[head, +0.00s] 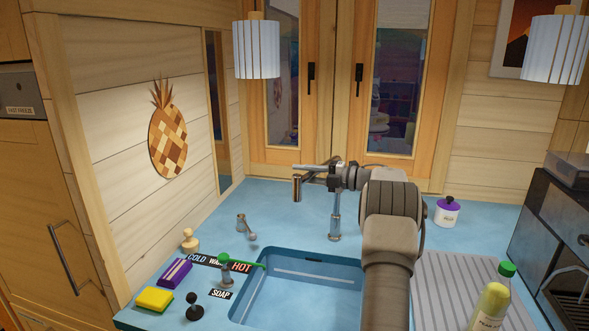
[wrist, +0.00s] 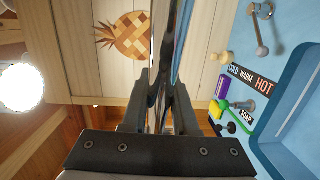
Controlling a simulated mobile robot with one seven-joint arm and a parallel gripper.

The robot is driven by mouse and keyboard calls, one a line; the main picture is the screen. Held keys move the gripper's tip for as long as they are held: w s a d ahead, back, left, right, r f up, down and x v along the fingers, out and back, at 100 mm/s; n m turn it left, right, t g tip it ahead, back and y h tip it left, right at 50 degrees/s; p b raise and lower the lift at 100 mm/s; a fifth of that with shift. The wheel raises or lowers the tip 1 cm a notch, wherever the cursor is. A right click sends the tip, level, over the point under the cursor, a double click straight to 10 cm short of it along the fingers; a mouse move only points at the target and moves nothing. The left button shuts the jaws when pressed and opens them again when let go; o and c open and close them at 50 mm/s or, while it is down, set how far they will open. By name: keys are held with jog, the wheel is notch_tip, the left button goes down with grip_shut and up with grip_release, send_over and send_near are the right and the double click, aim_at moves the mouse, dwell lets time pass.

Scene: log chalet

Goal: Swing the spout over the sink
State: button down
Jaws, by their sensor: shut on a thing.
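The chrome faucet stands on a post (head: 335,222) behind the blue sink (head: 262,270). Its spout (head: 308,167) points left from the post top, and a brownish nozzle (head: 297,188) hangs from its end. The spout runs roughly along the sink's back edge; the head view does not settle whether the nozzle is above the basin. My gripper (head: 335,178) is at the spout near the post top, shut on it. In the wrist view my gripper (wrist: 164,85) has its two dark fingers either side of the dark, shiny spout (wrist: 170,45). My wrist partly hides the joint.
A small lever (head: 245,226) and a green-handled tap (head: 228,268) stand left of the sink, by a yellow sponge (head: 154,299) and purple block (head: 174,273). A purple-lidded jar (head: 447,211) and green-capped bottle (head: 492,305) stand right. A hanging lamp (head: 256,50) is above.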

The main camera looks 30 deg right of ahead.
jog(key=shift+s+d+n+g+y, duration=0.15)
jog(key=shift+s+n+g+y, duration=0.15)
jog(key=shift+s+g+y, duration=0.15)
jog(key=shift+s+d+n+g+y, duration=0.15)
jog(key=shift+s+n+g+y, duration=0.15)
jog(key=shift+s, duration=0.25)
jog(key=c, duration=0.7)
grip_release()
jog(key=shift+d, duration=0.1)
jog(key=v, duration=1.7)
jog(key=shift+s+f+b, duration=0.15)
jog(key=shift+s+b, duration=0.05)
jog(key=shift+b, duration=0.1)
jog(key=shift+w, duration=0.1)
